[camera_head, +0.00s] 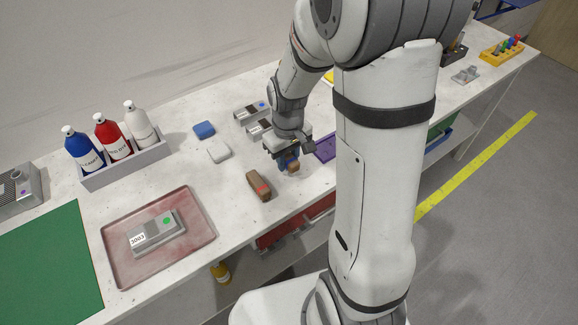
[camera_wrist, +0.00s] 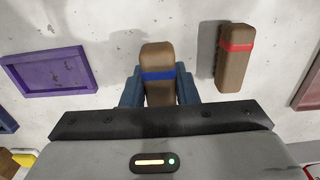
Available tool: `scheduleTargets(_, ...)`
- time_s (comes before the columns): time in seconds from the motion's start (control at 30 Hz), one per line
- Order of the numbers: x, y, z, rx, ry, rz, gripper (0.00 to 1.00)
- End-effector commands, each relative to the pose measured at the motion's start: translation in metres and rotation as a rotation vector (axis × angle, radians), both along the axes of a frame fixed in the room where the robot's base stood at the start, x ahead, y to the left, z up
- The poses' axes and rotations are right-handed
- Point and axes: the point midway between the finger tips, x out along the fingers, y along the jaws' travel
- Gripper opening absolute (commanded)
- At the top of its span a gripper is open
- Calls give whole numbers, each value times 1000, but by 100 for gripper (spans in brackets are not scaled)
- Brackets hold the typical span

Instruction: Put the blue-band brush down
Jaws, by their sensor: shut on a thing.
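The blue-band brush (camera_wrist: 159,62) is a brown block with a blue band, in the middle of the wrist view. My gripper (camera_wrist: 159,90) is shut on it, with a blue finger at each side. In the head view my gripper (camera_head: 285,160) is low over the bench, and only a small brown part of the brush (camera_head: 293,167) shows below it. Whether the brush touches the bench top cannot be told. A second brown brush with a red band (camera_head: 258,186) lies on the bench to the left; it is at the right in the wrist view (camera_wrist: 235,58).
A purple tray (camera_wrist: 52,73) lies left of the held brush in the wrist view. The bench (camera_head: 225,185) has bare room around the red-band brush. A reddish tray (camera_head: 113,236) holds a grey device (camera_head: 155,235). A bottle rack (camera_head: 126,169) and blue and white blocks stand behind.

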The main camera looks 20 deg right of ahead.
Motion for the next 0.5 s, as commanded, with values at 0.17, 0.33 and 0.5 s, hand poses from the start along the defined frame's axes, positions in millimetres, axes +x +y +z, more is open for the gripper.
scheduleTargets(0.17,-1,-2,-24,0,3,-7,0)
scheduleTargets(0.33,0,-3,-39,0,0,-9,0)
scheduleTargets(0.5,0,-4,-39,0,-2,-10,0)
